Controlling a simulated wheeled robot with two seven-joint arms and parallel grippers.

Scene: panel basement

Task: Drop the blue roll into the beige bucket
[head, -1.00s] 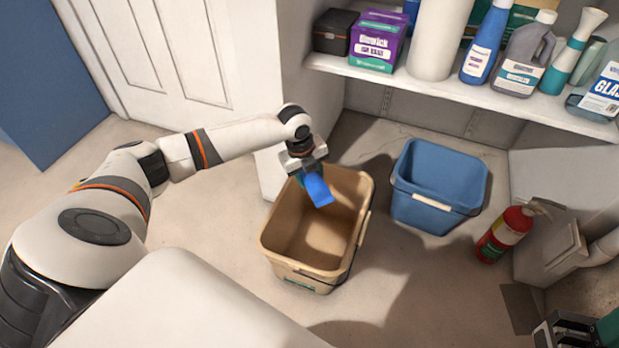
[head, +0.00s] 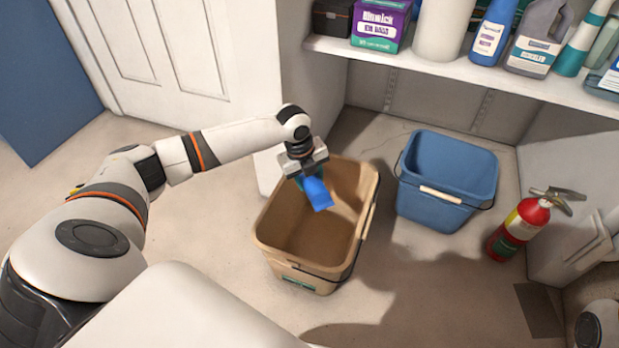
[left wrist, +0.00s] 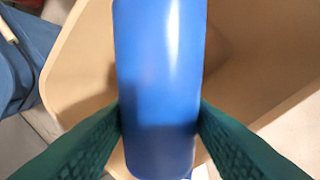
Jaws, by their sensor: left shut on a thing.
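The blue roll (head: 317,193) is held in my left gripper (head: 308,178), over the opening of the beige bucket (head: 268,248) near its back edge. In the left wrist view the roll (left wrist: 158,80) is pinched between the two green fingers (left wrist: 160,125), with the beige bucket's inside (left wrist: 85,60) behind it. The bucket stands upright on the floor and looks empty where its inside shows. A part of my right arm shows at the lower right corner of the head view, but its gripper is outside the picture.
A blue bucket (head: 445,180) stands to the right of the beige one. A red fire extinguisher (head: 518,228) stands farther right. A shelf (head: 460,70) with bottles and boxes runs above the back floor. A white door (head: 160,60) is at the left.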

